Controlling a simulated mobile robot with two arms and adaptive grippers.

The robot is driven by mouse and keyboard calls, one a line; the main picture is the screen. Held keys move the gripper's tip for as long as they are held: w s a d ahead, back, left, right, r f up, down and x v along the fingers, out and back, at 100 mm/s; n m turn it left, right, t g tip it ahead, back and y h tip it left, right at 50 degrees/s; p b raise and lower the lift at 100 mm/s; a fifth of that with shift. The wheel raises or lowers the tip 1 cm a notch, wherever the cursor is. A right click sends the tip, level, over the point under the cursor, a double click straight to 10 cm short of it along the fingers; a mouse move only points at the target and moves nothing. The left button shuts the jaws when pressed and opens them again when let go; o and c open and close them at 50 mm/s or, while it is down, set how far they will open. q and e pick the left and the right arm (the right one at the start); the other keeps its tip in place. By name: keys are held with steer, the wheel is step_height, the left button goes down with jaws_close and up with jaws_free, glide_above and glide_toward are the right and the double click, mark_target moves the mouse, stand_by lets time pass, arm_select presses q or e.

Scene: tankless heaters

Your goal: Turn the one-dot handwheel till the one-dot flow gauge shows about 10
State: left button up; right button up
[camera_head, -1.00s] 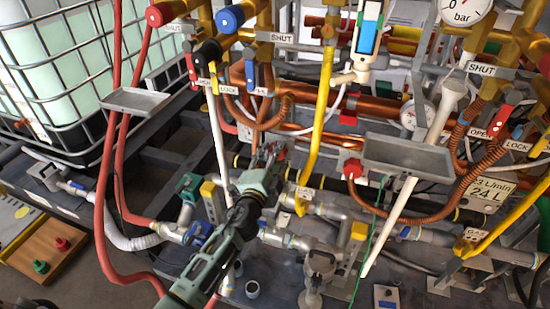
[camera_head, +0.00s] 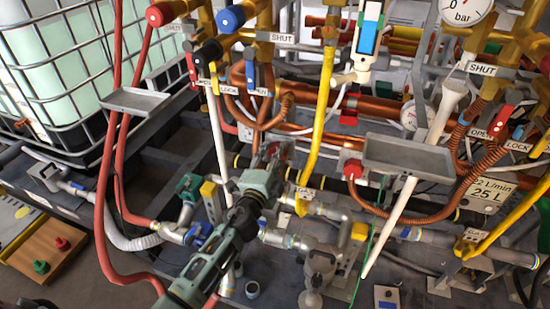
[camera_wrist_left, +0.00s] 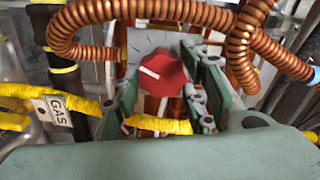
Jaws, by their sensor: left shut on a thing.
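A red handwheel (camera_wrist_left: 163,73) with a white mark sits between the fingers of my left gripper (camera_wrist_left: 160,100) in the left wrist view. The gripper is shut on it, with green finger links on both sides. In the head view my left gripper (camera_head: 270,163) reaches in from below to the pipes at the middle, and mostly hides the wheel. A flow display (camera_head: 488,192) at the right reads "2 L/min" and "25 L", with its left edge hidden by a copper hose. I cannot make out dots on wheel or display. My right gripper is not in view.
A yellow gas pipe (camera_head: 320,105) and copper hoses crowd round the gripper. A bar gauge (camera_head: 467,10) is at the upper right. A caged tank (camera_head: 60,75) stands at the left.

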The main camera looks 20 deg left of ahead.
arm_select(q)
steer(key=shift+s+f+m+p, duration=0.1)
steer(key=shift+f+m+p, duration=0.1)
steer(key=shift+m, duration=2.25)
steer(key=shift+s+f+m+p, duration=0.1)
steer(key=shift+f+m, duration=0.1)
steer(key=shift+m, duration=2.25)
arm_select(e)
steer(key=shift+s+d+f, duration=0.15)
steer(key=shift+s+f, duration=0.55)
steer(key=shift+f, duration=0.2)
arm_select(q)
steer(key=o, duration=0.9)
steer(key=shift+a, duration=0.1)
steer(key=shift+o, duration=0.9)
steer(key=shift+w+r, duration=0.15)
steer(key=shift+r, duration=0.05)
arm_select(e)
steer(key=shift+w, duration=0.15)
arm_select(q)
steer(key=s, duration=1.2)
steer(key=shift+a, duration=0.25)
